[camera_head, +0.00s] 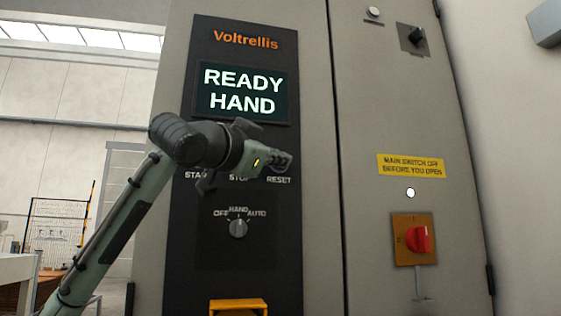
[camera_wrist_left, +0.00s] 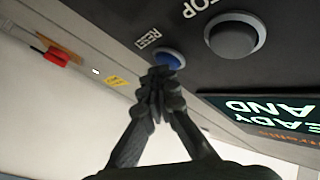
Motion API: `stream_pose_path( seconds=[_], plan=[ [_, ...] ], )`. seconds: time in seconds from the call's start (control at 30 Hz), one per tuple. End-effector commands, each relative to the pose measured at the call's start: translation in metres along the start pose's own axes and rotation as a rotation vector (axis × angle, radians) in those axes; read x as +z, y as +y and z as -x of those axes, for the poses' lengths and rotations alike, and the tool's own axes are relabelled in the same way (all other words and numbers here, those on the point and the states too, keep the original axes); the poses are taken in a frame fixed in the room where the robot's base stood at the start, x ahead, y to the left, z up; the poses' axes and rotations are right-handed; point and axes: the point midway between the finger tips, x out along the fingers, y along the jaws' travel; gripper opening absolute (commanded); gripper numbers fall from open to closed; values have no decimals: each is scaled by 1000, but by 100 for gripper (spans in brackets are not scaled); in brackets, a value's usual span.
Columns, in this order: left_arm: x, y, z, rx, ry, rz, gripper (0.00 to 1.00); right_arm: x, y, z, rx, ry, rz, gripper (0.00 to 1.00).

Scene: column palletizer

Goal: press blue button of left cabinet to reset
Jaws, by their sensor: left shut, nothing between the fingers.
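The left cabinet carries a dark control panel (camera_head: 215,280) with the labels START, STOP and RESET. In the head view my left gripper (camera_head: 286,162) is in front of the button row, just above the RESET label, and hides the button there. In the left wrist view the blue RESET button (camera_wrist_left: 171,57) shows beside its label. The fingers of my left gripper (camera_wrist_left: 160,78) are shut with nothing between them, and their tips overlap the button's lower edge. I cannot tell whether they touch it. My right gripper is not in view.
A screen (camera_head: 241,92) above the buttons reads READY HAND. A grey STOP button (camera_wrist_left: 234,36) sits beside the blue one. A selector knob (camera_head: 238,228) is below, pointing to HAND. The cabinet at right has a red main switch (camera_head: 418,239).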

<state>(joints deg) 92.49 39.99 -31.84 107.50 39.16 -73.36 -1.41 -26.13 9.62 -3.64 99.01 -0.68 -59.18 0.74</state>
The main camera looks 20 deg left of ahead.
Motion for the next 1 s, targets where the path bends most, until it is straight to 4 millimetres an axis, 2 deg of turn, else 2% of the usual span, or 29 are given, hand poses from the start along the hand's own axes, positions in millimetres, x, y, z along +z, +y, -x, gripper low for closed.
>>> stream_pose_path(
  seconds=[0.47,1.0],
  plan=[
    [2,-2,-2,-1,-3,0,0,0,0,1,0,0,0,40],
    [-6,8,10,-1,-2,0,0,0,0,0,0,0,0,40]
  ],
)
